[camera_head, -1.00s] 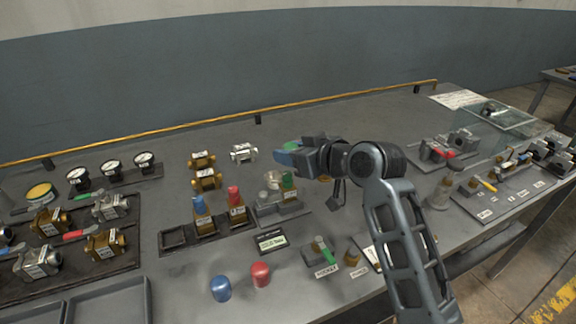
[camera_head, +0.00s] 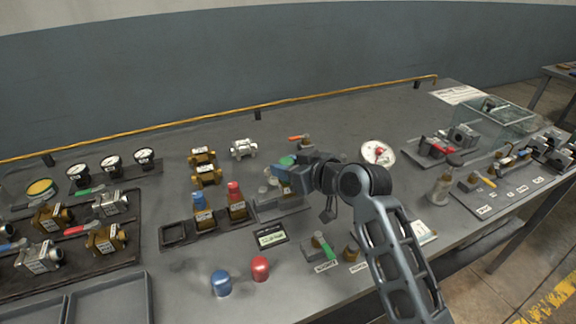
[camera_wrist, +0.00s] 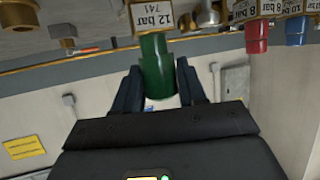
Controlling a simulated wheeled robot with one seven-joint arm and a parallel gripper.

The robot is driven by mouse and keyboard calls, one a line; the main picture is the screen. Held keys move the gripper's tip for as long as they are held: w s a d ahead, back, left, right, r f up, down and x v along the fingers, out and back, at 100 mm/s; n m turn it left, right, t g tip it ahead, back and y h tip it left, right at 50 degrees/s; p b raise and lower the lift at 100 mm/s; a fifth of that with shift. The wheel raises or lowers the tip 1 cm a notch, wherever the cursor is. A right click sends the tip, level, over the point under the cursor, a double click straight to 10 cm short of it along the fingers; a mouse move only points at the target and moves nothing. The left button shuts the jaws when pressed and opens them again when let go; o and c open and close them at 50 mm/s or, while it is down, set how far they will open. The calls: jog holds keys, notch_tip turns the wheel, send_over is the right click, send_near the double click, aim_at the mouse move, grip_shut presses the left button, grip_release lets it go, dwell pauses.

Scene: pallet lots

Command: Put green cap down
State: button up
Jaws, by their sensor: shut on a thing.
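My gripper (camera_wrist: 160,88) is shut on the green cap (camera_wrist: 157,65), which sits between the two fingers in the wrist view. A brass part with a "12 bar" label (camera_wrist: 152,16) shows just beyond the cap; I cannot tell whether they touch. In the head view my gripper (camera_head: 284,172) is over the middle of the bench, right of the valves with blue and red caps. A bit of green (camera_head: 287,160) shows at its fingers. The gripper hides most of what lies below and behind it.
A blue cap (camera_head: 221,283) and a red cap (camera_head: 260,269) stand on the bench front. Brass valves with a blue top (camera_head: 199,201) and a red top (camera_head: 234,191) stand left of my gripper. A small display (camera_head: 270,236) is in front. The rear bench is mostly clear.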

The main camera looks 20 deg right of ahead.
jog(key=shift+f, duration=0.3)
jog(key=o, duration=1)
jog(key=shift+o, duration=0.2)
jog(key=shift+r, duration=0.1)
jog(key=shift+r, duration=0.25)
jog(key=v, duration=1.2)
jog(key=shift+r+b, duration=0.25)
jog(key=shift+b, duration=0.1)
